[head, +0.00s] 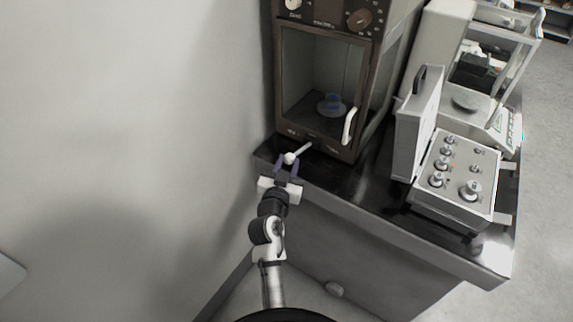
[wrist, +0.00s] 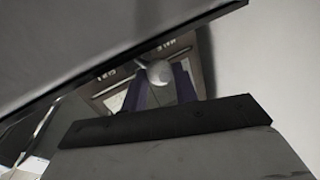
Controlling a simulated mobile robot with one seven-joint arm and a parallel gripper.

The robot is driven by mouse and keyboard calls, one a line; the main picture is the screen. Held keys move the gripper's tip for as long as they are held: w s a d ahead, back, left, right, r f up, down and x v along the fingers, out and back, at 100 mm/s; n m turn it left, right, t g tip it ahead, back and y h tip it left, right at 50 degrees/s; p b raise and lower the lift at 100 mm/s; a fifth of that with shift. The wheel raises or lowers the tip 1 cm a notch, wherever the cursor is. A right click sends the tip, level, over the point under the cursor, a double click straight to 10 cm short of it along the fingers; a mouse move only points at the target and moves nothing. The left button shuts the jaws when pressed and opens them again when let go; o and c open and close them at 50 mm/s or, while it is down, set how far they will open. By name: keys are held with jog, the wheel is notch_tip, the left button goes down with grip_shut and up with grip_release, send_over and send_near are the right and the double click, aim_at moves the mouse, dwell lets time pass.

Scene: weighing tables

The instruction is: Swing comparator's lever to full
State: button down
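The comparator (head: 368,75) is a dark brown cabinet with a glass door, standing on the black-topped table. Its lever (head: 302,151) is a short light rod with a white ball knob (head: 290,158), sticking out low at the front toward the left. My gripper (head: 287,163) is at the knob, with its purple fingers on either side of it. In the wrist view the knob (wrist: 160,72) shows at the fingertips, between the two fingers. Whether the fingers press on it is hard to tell. Labels by the lever are too small to read.
An open case of metal weights (head: 455,180) and a balance (head: 478,105) stand to the right. The table's front edge (head: 350,213) is near my arm; a wall is left.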

aim_at(315, 180)
jog(key=d, duration=0.1)
jog(key=s+d, duration=0.1)
jog(key=d, duration=0.2)
jog(key=shift+s+b, duration=0.4)
jog(key=shift+s+d, duration=0.15)
jog(key=shift+d, duration=0.8)
jog(key=shift+s+d, duration=0.1)
jog(key=shift+d, duration=0.95)
jog(key=c, duration=1.1)
grip_release()
jog(key=shift+d, duration=0.15)
jog(key=shift+a, duration=0.35)
jog(key=shift+s, duration=0.1)
